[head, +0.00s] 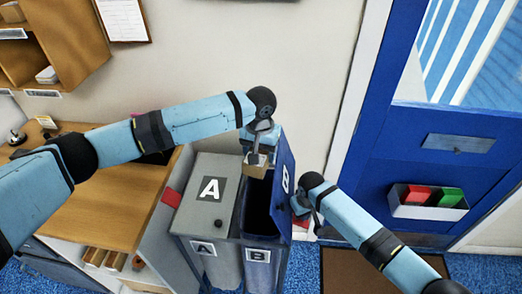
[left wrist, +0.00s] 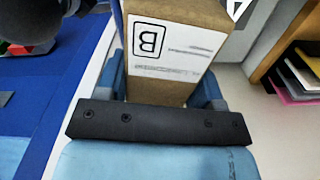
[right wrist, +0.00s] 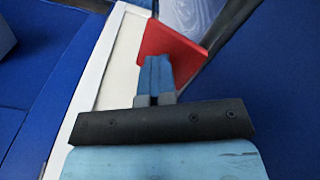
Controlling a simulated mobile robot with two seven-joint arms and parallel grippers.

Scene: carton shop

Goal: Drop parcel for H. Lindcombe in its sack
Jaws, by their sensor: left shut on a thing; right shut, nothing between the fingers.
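My left gripper (head: 262,146) is shut on a small brown carton parcel (head: 255,171), held above the back of compartment B's opening. In the left wrist view the parcel (left wrist: 172,85) carries a white label with a large B, upside down; its small print is unreadable. The grey two-part sack stand has B's sack (head: 257,270) at right, its dark mouth (head: 258,205) uncovered. B's blue lid (head: 284,180) stands raised on the right. My right gripper (head: 305,203) is shut and empty beside the lid's outer side; I cannot tell whether it touches.
Compartment A's grey lid (head: 208,190) is closed, left of B. A wooden counter (head: 110,195) stands further left. A blue door (head: 430,165) with a bin of red and green items (head: 428,199) is at right. A brown mat (head: 370,270) lies on the blue floor.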

